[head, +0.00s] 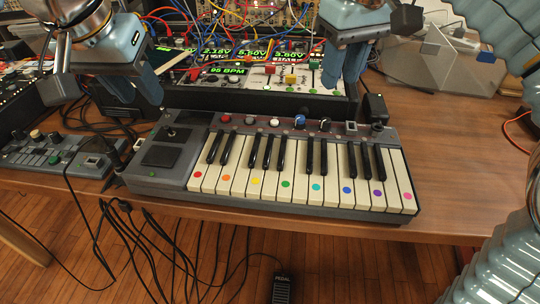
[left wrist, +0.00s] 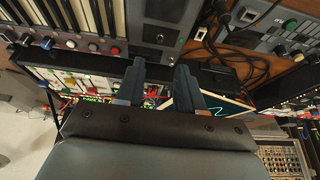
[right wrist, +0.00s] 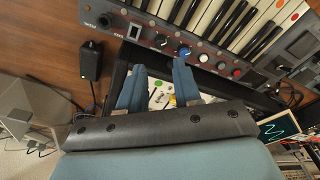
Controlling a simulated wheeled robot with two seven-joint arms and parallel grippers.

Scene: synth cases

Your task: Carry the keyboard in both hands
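The keyboard (head: 271,183), grey with cream and black keys and coloured dots, lies on the wooden table near its front edge. Its left panel shows in the left wrist view (left wrist: 158,36), and its knobs and keys in the right wrist view (right wrist: 205,57). My left gripper (head: 136,88) is open and empty, above and behind the keyboard's left end; its two blue fingers (left wrist: 158,82) are apart. My right gripper (head: 347,68) is open and empty, above and behind the right part; its fingers (right wrist: 158,88) are apart. Neither appears to touch the keyboard.
A synthesizer rack (head: 285,78) with patch cables stands right behind the keyboard. A small controller (head: 58,155) sits at left among cables. A black adapter (head: 375,108) stands behind the right end. Cables hang in front of the table; a pedal (head: 281,289) is on the floor.

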